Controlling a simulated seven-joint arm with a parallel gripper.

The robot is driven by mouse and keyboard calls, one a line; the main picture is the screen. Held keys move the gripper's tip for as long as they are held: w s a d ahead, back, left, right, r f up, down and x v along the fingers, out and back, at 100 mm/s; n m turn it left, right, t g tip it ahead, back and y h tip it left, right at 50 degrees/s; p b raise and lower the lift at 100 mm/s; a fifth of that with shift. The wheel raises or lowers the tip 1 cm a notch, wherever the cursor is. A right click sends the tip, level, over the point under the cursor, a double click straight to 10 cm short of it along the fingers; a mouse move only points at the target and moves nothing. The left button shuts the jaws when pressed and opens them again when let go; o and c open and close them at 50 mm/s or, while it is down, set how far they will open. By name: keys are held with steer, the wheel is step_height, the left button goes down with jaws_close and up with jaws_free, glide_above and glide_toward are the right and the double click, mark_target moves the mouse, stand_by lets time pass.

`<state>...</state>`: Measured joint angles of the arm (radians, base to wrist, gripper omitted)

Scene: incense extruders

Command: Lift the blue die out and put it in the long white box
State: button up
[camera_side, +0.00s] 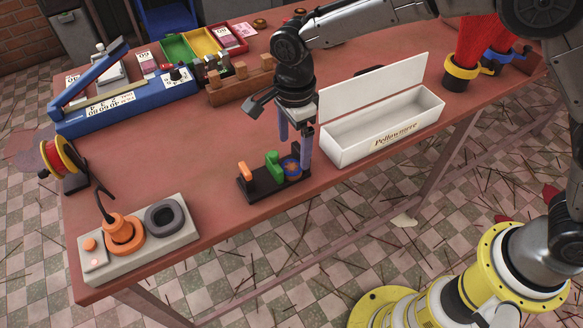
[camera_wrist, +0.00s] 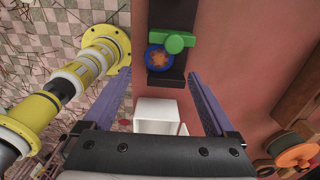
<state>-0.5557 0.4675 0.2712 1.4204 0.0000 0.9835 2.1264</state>
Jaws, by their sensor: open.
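The blue die (camera_side: 291,168) has a round blue rim with an orange-brown star-like centre. It sits at the right end of a dark rack (camera_side: 262,192), beside a green die (camera_side: 272,160) and an orange die (camera_side: 246,171). My gripper (camera_side: 294,150) is open and empty, pointing down over the blue die. In the wrist view, the blue die (camera_wrist: 158,58) lies between the lines of the two fingers, just ahead of their tips. I cannot tell whether a finger touches it. The long white box (camera_side: 345,153) stands to the right, lid raised, and looks empty inside.
A grey base with an orange extruder (camera_side: 124,233) and a dark ring (camera_side: 165,216) stands front left. A blue lever tool (camera_side: 130,103), wooden block rack (camera_side: 240,88) and coloured trays (camera_side: 190,46) stand behind. Red incense bundles (camera_side: 472,45) stand right of the box. The table's front edge is close.

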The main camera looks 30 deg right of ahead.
mark_target(291, 167)
steer(key=shift+s+a+f, duration=0.1)
steer(key=shift+a+f, duration=0.1)
steer(key=shift+f, duration=1.2)
steer(key=shift+a+f, duration=0.15)
steer(key=shift+f, duration=1.2)
jaws_close()
